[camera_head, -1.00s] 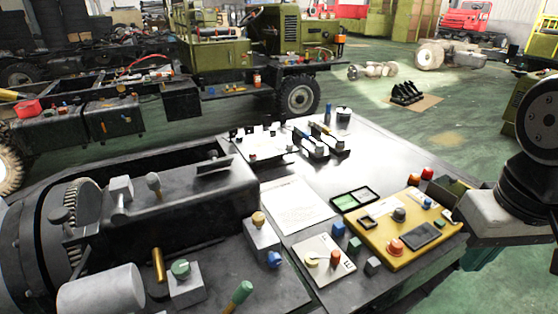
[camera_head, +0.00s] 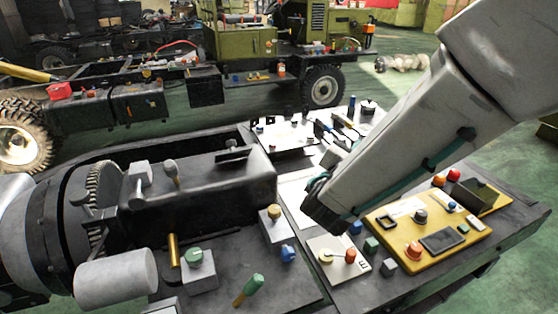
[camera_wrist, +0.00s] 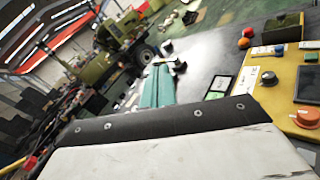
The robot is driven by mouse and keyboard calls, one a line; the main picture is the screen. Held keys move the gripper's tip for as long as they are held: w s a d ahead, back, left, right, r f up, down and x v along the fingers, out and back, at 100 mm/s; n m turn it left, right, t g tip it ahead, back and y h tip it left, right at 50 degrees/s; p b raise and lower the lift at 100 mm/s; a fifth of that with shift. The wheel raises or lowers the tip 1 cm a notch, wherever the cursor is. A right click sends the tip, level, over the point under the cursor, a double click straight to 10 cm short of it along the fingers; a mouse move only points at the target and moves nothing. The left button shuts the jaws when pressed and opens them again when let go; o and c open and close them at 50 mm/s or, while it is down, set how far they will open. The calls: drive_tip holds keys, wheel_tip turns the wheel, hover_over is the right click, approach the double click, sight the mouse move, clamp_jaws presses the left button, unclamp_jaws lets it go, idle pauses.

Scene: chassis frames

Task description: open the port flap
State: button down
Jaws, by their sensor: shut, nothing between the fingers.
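The yellow panel (camera_head: 395,240) lies on the dark table at the right and carries knobs, buttons and a dark screen. An olive box with a raised slanted plate (camera_head: 476,196) stands at its far right corner; I cannot tell for sure whether this is the port flap. It also shows at the top right of the wrist view (camera_wrist: 282,27). My gripper's teal fingers (camera_wrist: 158,72) are together and empty in the wrist view, apart from the panel and over the table.
A large dark machine (camera_head: 200,185) with levers fills the left. A green vehicle (camera_head: 290,40) stands behind. The table right of the panel is bare.

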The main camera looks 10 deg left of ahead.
drive_tip(key=s+a+f+n+y, duration=0.1)
drive_tip(key=a+f+n+y, duration=0.3)
drive_tip(key=a, duration=0.4)
drive_tip(key=s+a+f+n+y, duration=0.1)
drive_tip(key=a+f+n+y, duration=0.3)
drive_tip(key=a, duration=0.3)
drive_tip(key=n+g+y, duration=0.2)
drive_tip(key=n+y, duration=0.4)
approach(233, 155)
wheel_tip(233, 155, down, 3)
drive_tip(key=w+a, duration=0.1)
drive_tip(key=w, duration=0.1)
drive_tip(key=shift+w+a+r, duration=0.4)
drive_tip(key=shift+w+r, duration=0.2)
drive_tip(key=shift+w+a+r, duration=0.4)
drive_tip(key=shift+w+r, duration=0.15)
drive_tip(key=shift+r, duration=0.1)
drive_tip(key=shift+w+a+r, duration=0.15)
drive_tip(key=shift+w+r, duration=0.05)
drive_tip(key=shift+r, duration=0.05)
drive_tip(key=shift+r, duration=0.1)
